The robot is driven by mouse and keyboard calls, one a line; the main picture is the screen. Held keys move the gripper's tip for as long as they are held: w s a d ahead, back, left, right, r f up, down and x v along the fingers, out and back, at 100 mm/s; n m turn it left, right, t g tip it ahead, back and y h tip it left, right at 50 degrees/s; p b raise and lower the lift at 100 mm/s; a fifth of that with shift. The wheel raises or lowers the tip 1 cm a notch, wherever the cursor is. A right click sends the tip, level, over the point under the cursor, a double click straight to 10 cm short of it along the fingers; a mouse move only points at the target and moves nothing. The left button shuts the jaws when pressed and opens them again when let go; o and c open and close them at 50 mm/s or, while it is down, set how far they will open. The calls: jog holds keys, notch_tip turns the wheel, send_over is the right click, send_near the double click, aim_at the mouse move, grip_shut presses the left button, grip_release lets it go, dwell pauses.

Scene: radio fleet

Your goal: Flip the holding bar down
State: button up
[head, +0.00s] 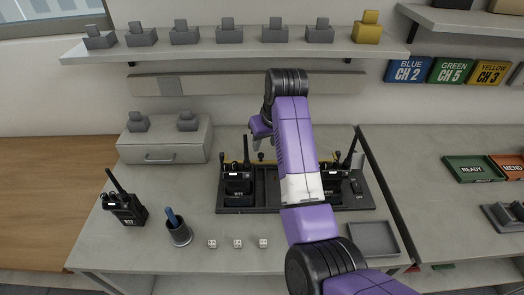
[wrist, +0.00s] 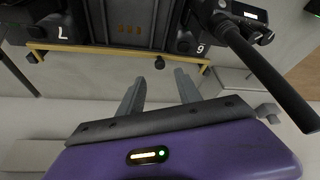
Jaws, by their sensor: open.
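The yellow holding bar (head: 240,162) runs along the back edge of the black radio rack (head: 249,210), partly hidden by my arm in the head view. In the wrist view, the bar (wrist: 105,49) crosses the upper part of the picture, with small dark knobs along it. One knob (wrist: 159,62) shows just ahead of the gap between my fingertips. My gripper (wrist: 160,84) is open and empty, close to the bar, with no clear contact. In the head view, my gripper (head: 261,131) is above and behind the rack, partly hidden by my arm.
Radios stand in the rack at left (head: 238,182) and right (head: 335,182); a black antenna (wrist: 268,75) rises close to my gripper's right. A loose radio (head: 124,208), a pen cup (head: 178,230) and small white cubes (head: 238,244) are on the table. A shelf (head: 230,48) hangs above.

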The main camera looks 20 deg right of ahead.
aim_at(261, 154)
jog(key=x, duration=0.6)
jog(key=shift+w+f, duration=0.15)
jog(key=shift+f, duration=0.2)
jog(key=shift+c, duration=0.4)
grip_shut()
